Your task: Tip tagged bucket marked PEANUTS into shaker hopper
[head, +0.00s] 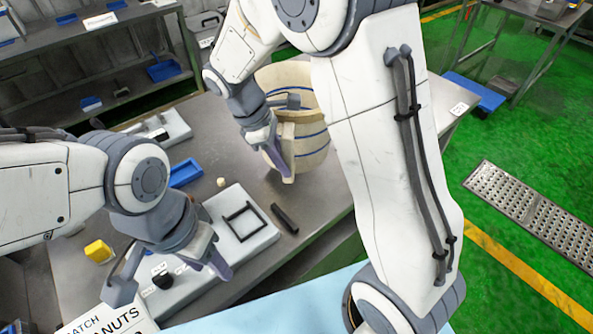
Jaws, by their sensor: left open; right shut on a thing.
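A cream bucket (318,116) with thin blue bands and an open top is at the middle of the metal table, partly hidden behind my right arm. No tag or lettering shows on its visible side. My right gripper (280,145) is shut on its pale upright handle at the near left side. I cannot tell whether the bucket touches the table. My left gripper (170,278) is open and empty, above the table's near left part. I cannot make out the shaker hopper.
A pale pad with a black square frame (241,220) and a black bar (285,218) lie between the grippers. A blue tray (185,173) and a yellow block (98,251) are to the left. A metal floor grating (530,207) lies right on green floor.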

